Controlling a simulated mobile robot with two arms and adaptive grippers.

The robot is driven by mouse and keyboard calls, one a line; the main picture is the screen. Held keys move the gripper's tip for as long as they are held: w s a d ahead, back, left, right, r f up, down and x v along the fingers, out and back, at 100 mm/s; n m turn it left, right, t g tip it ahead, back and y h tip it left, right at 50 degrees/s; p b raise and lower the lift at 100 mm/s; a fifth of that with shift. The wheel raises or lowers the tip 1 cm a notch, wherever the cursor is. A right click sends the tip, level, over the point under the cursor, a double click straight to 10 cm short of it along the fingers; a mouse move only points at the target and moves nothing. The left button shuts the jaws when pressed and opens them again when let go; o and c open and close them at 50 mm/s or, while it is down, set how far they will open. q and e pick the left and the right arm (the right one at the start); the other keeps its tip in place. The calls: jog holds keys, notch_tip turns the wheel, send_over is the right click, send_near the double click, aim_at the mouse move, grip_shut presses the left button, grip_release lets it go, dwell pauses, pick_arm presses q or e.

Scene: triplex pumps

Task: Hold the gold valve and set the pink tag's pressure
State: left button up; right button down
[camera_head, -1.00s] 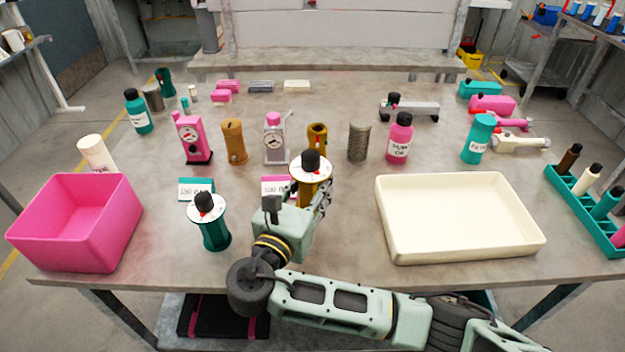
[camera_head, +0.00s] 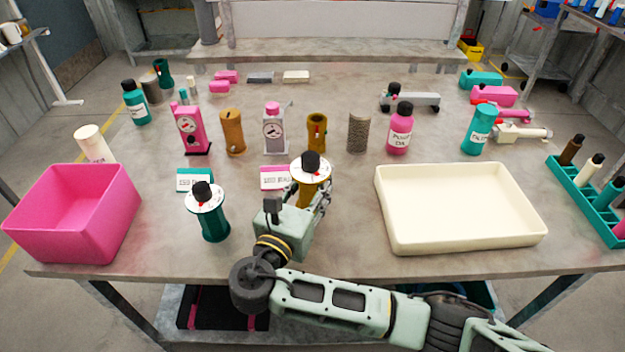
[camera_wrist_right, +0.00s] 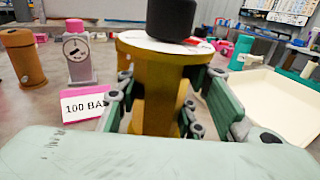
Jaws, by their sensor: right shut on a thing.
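The gold valve (camera_head: 310,171) has a white dial disc and a black knob on top. It stands upright on the table, and it also shows in the right wrist view (camera_wrist_right: 160,60). My right gripper (camera_head: 312,196) is shut around its gold body, with fingers on both sides in the wrist view. My left gripper is not in view.
A pink bin (camera_head: 75,230) stands at the left, and a cream tray (camera_head: 460,242) at the right. Behind are a pink pump (camera_head: 190,128), a grey gauge unit (camera_head: 275,135) and several bottles. A green rack (camera_head: 585,205) is far right.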

jog(key=shift+f+b, duration=0.55)
jog(key=shift+f, duration=0.8)
jog(key=shift+f+b, duration=0.55)
jog(key=shift+f, duration=0.7)
dwell(0.4)
